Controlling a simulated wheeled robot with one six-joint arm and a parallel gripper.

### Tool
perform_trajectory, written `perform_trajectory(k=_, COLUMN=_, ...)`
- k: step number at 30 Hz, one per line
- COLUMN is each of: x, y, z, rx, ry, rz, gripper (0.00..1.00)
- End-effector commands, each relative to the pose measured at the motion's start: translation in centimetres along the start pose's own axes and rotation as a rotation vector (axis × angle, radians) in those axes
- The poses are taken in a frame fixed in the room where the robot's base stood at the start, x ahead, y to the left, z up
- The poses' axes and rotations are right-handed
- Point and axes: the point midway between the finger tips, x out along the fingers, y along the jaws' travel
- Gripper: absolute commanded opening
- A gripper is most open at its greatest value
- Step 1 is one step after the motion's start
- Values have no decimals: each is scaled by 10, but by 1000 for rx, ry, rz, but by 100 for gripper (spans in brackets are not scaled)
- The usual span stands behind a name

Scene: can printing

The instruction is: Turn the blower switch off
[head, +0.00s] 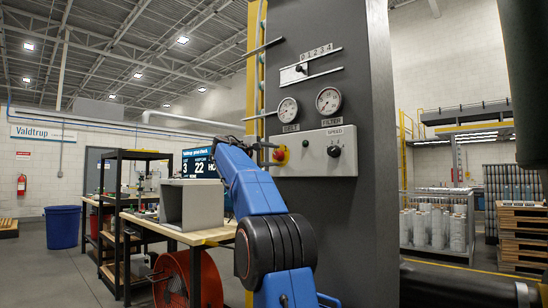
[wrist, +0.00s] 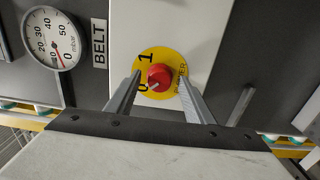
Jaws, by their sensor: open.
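The blower switch (wrist: 160,77) is a red knob on a round yellow plate marked 0 and 1, on a pale panel. A pale mark shows at the knob's lower left in the wrist view, on the side of the 0. The lettering beside it is partly hidden by a finger. My gripper (wrist: 159,82) is open, with one finger on each side of the knob; I cannot tell whether they touch it. In the head view the switch (head: 281,154) is at the left of the panel, with my gripper (head: 266,152) just left of it.
A speed knob (head: 334,151) sits right of the switch on the same panel. The belt gauge (head: 288,110), filter gauge (head: 328,100) and a 0-to-4 selector (head: 301,68) are above. A workbench (head: 190,235) with a grey box stands left of my arm.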

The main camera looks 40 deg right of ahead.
Motion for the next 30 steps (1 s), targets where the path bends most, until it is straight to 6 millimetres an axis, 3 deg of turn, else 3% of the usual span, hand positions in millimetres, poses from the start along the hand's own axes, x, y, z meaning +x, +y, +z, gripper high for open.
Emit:
perform_trajectory(k=21, x=-133, y=0, z=-1, rx=0, ry=4, rz=0, gripper=48)
perform_trajectory(k=30, x=-165, y=0, z=0, rx=0, ry=2, rz=0, gripper=48)
